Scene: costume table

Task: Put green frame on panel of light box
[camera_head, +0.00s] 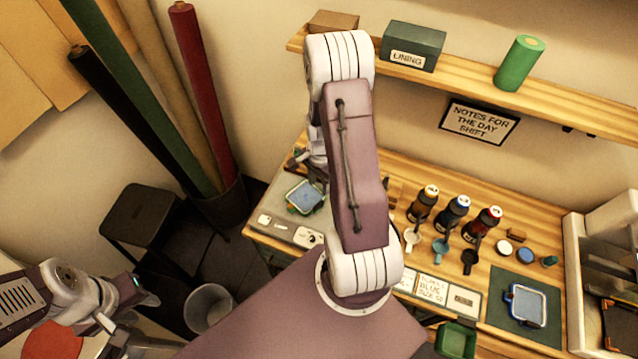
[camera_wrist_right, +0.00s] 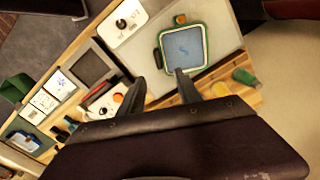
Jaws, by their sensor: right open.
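In the head view the frame (camera_head: 291,205) is at the table's left end, beside my right arm. My right gripper (camera_wrist_right: 160,78) is open and empty, with one fingertip overlapping the frame's near edge in the picture; I cannot tell whether they touch. In the head view its fingers are mostly hidden behind the arm. My left gripper (camera_head: 140,292) is low at the left, away from the table; its jaws are unclear.
A blue frame (camera_head: 513,303) lies on a dark green mat (camera_head: 550,330) at the right. Several bottles (camera_head: 453,212) and scoops stand mid-table. Fabric rolls (camera_head: 205,95) stand left of the table.

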